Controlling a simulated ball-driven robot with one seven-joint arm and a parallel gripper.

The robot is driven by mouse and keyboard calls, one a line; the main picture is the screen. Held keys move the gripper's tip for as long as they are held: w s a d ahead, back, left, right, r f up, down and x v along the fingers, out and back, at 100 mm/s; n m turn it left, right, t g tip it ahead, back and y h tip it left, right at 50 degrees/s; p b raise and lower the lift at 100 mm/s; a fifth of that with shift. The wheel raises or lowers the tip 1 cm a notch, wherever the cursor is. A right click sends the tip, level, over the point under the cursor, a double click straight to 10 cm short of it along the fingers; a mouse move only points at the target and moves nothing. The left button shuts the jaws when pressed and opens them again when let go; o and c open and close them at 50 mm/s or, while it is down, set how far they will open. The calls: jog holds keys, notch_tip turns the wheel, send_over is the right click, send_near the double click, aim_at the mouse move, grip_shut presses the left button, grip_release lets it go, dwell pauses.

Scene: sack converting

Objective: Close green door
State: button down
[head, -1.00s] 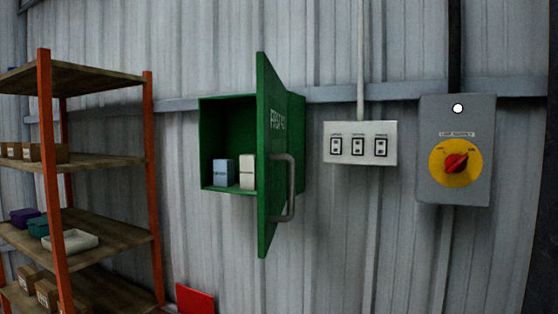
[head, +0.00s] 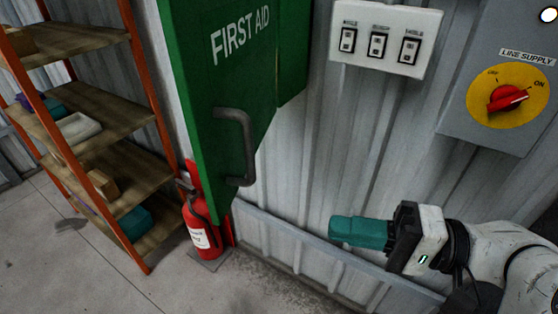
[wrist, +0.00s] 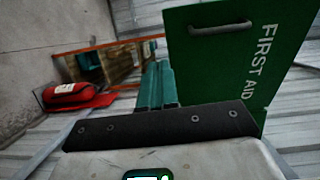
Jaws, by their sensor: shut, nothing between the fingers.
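The green door (head: 222,80) of the first aid cabinet stands swung out from the wall, open, with "FIRST AID" on its face. It also fills the upper right of the wrist view (wrist: 225,65). Its grey bar handle (head: 240,145) is on the lower part of the door in the head view, and the handle shows near the top of the wrist view (wrist: 220,28). My gripper (head: 335,230) has teal fingers, shut and empty, to the right of and below the handle, apart from the door. The fingers also show in the wrist view (wrist: 155,85). The cabinet's inside is hidden.
A red fire extinguisher (head: 200,225) stands on the floor below the door. An orange-framed shelf (head: 90,130) is at left. A switch panel (head: 385,40) and a line supply box (head: 500,120) are on the wall at right. The floor at lower left is clear.

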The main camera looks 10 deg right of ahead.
jog(key=r, duration=0.2)
jog(key=p, duration=0.2)
send_near(229, 198)
jog(key=shift+y, duration=0.3)
jog(key=x, duration=0.7)
jog(key=shift+w+d+f, duration=0.1)
jog(key=shift+f, duration=0.15)
